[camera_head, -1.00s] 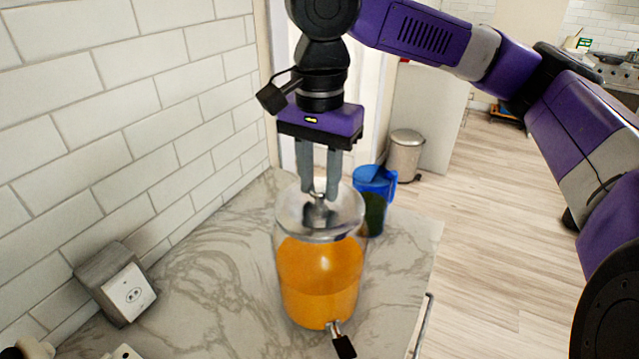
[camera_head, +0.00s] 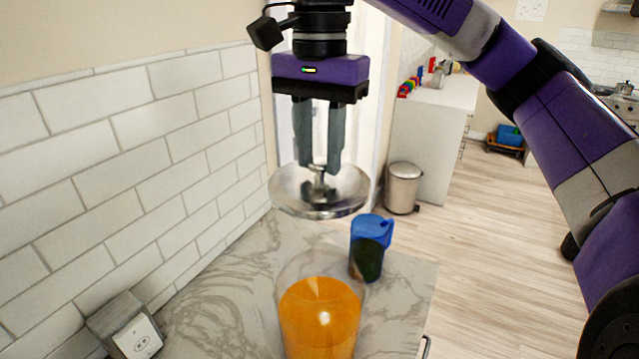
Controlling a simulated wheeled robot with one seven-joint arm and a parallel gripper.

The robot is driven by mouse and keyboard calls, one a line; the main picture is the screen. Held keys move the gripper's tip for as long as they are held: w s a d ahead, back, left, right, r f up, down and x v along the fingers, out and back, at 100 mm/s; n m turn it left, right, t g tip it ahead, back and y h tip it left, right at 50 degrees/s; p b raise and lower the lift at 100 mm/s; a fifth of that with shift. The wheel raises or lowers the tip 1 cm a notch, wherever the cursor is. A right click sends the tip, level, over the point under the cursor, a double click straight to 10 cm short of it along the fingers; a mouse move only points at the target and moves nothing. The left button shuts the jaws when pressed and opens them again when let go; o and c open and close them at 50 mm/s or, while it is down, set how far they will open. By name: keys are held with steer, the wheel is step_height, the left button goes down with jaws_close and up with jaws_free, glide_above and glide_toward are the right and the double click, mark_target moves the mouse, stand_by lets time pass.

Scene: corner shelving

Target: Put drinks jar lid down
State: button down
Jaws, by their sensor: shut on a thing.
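My gripper (camera_head: 319,172) is shut on the metal knob of the clear jar lid (camera_head: 320,200). It holds the lid roughly level in the air, above the drinks jar. The glass drinks jar (camera_head: 320,318) stands upright on the marble counter with orange drink inside. Its top is open, with a visible gap below the lid. The bottom of the jar is cut off by the frame's lower edge.
A blue jug (camera_head: 371,232) with dark contents stands on the marble counter (camera_head: 225,290), just behind and right of the jar. A wall socket box (camera_head: 128,328) sits at the lower left by the tiled wall. Bare counter lies left of the jar.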

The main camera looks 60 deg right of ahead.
steer(key=shift+r, duration=1.15)
steer(key=w+a+f+n+b, duration=0.7)
steer(key=w+a+f+n, duration=0.15)
steer(key=f+n, duration=0.4)
steer(key=w+a+f+n+b, duration=0.85)
steer(key=f+n, duration=0.35)
steer(key=n, duration=0.2)
steer(key=shift+n, duration=0.25)
steer(key=f, duration=1.3)
steer(key=f+p, duration=0.1)
steer(key=f, duration=0.5)
steer(key=shift+s+a+f, duration=0.25)
steer(key=shift+s+f, duration=0.05)
steer(key=shift+f, duration=0.1)
steer(key=c, duration=1.1)
jaws_free()
steer(key=shift+f, duration=0.15)
